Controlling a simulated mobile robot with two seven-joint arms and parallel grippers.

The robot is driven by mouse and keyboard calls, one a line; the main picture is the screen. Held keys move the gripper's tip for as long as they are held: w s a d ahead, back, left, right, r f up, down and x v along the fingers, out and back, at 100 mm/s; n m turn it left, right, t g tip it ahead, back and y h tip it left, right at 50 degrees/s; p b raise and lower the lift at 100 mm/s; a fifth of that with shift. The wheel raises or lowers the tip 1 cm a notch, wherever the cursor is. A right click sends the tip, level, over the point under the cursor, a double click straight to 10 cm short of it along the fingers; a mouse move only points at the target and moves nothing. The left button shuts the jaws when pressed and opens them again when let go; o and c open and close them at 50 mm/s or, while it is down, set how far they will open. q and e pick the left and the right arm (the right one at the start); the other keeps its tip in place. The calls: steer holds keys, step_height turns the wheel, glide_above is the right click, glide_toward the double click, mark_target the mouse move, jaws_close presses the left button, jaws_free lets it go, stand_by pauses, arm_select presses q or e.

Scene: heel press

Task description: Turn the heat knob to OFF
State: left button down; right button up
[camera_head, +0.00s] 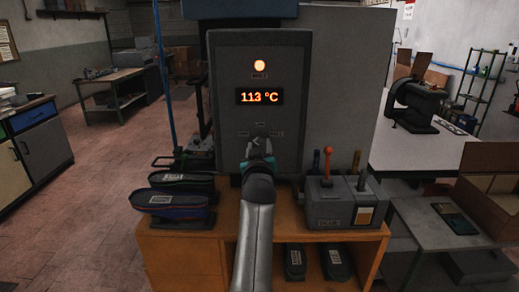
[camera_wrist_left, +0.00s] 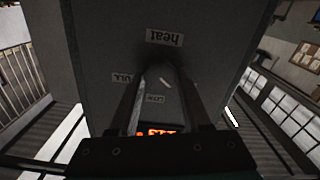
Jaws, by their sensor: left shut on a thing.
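The grey control panel (camera_head: 228,70) stands upright with a glowing orange lamp (camera_head: 260,65) and a display (camera_head: 259,97) reading 113 °C. My left gripper (camera_head: 258,142) is at the panel's lower middle and hides most of the heat knob there. In the left wrist view, upside down, the gripper's fingers (camera_wrist_left: 160,82) are shut on the dark knob (camera_wrist_left: 158,73), below the "heat" label (camera_wrist_left: 164,38). A pale slanted mark (camera_wrist_left: 168,83) shows by the knob. The FULL label (camera_wrist_left: 122,78) and LOW label (camera_wrist_left: 155,99) show; the OFF label is not readable. My right gripper is not in view.
The wooden bench (camera_head: 185,252) carries dark shoe-like pieces (camera_head: 170,202) at left and a grey lever box (camera_head: 325,205) with an orange-knobbed lever (camera_head: 327,160) at right. A white table (camera_head: 410,150) with a dark machine stands further right. Floor at left is open.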

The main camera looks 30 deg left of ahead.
arm_select(q)
steer(key=shift+n, duration=0.4)
steer(key=shift+c, duration=1.8)
jaws_free()
